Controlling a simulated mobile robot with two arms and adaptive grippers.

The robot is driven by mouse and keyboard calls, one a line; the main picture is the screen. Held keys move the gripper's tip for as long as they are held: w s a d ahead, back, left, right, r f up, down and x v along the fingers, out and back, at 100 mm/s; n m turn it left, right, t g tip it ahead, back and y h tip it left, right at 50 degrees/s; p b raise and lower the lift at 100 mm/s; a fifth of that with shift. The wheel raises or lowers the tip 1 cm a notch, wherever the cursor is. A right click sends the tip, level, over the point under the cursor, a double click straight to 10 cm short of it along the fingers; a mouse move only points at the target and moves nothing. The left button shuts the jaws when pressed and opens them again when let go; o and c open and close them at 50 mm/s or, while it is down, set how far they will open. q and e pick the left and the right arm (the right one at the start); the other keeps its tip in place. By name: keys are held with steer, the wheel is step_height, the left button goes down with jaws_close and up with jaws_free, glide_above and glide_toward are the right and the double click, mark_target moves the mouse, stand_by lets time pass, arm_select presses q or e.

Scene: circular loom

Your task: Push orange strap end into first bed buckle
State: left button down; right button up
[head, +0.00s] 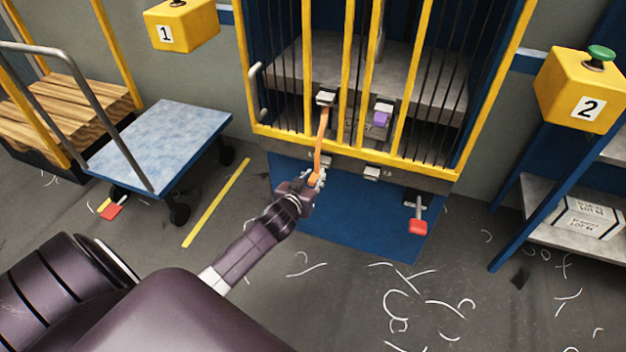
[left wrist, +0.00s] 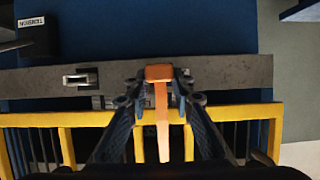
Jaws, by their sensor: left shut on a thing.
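My left gripper (head: 316,180) is shut on the end of the orange strap (head: 321,135) at the front edge of the loom bed. The strap runs down from a pale holder (head: 326,98) behind the yellow bars. In the left wrist view, the orange end (left wrist: 158,72) sits between the fingertips of the gripper (left wrist: 155,88), over the grey bed edge. One buckle (head: 320,160) is right by the gripper and partly hidden; whether the strap end touches it I cannot tell. Another buckle (head: 372,173) is to its right and empty. My right gripper is not in view.
Yellow upright bars (head: 396,90) and a yellow lower rail (head: 400,163) front the loom. A purple piece (head: 382,116) sits behind them. A red pedal (head: 418,226) stands on the blue mat (head: 350,225). A blue-topped cart (head: 160,140) is at left.

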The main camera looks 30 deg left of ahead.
mark_target(318, 172)
arm_select(q)
steer(key=shift+w+a, duration=0.1)
steer(key=shift+w, duration=0.2)
steer(key=shift+w+a, duration=0.1)
steer(key=shift+w, duration=0.3)
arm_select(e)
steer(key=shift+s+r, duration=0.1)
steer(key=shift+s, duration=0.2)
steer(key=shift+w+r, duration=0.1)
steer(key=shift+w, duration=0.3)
arm_select(q)
steer(key=shift+w, duration=0.15)
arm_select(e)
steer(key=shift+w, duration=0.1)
arm_select(q)
steer(key=shift+w+a, duration=0.1)
steer(key=shift+w, duration=0.4)
steer(key=shift+w+a+b, duration=0.15)
steer(key=shift+w+b, duration=0.2)
steer(key=shift+w, duration=0.1)
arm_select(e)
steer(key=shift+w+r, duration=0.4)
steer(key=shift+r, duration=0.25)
arm_select(q)
steer(key=c, duration=1.6)
jaws_free()
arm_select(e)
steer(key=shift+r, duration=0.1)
